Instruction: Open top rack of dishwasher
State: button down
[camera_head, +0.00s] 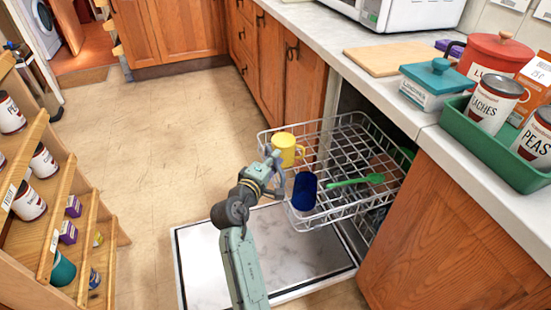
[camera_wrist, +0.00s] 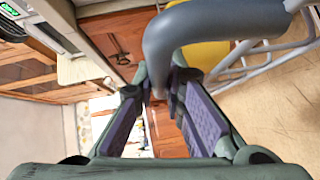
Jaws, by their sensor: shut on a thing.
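The top rack (camera_head: 342,211) of the dishwasher is a grey wire basket. It stands out from under the counter, above the lowered dishwasher door (camera_head: 235,262). It holds a yellow mug (camera_head: 286,147), a blue cup (camera_head: 305,190) and a green spoon (camera_head: 355,181). My gripper (camera_head: 274,168) is at the rack's outer left side. In the wrist view, a thick grey rail of the rack (camera_wrist: 170,38) curves by the tips of my gripper (camera_wrist: 160,85). The fingers are closed on the rack, though the exact contact is partly hidden.
A wooden shelf with cans (camera_head: 62,215) stands at the left. The counter (camera_head: 330,35) at the right carries a cutting board (camera_head: 390,58), a teal-lidded box (camera_head: 436,85) and a green tray (camera_head: 450,140). The floor (camera_head: 150,130) between is clear.

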jog(key=c, duration=1.7)
grip_release()
jog(key=shift+o, duration=0.2)
jog(key=v, duration=1.2)
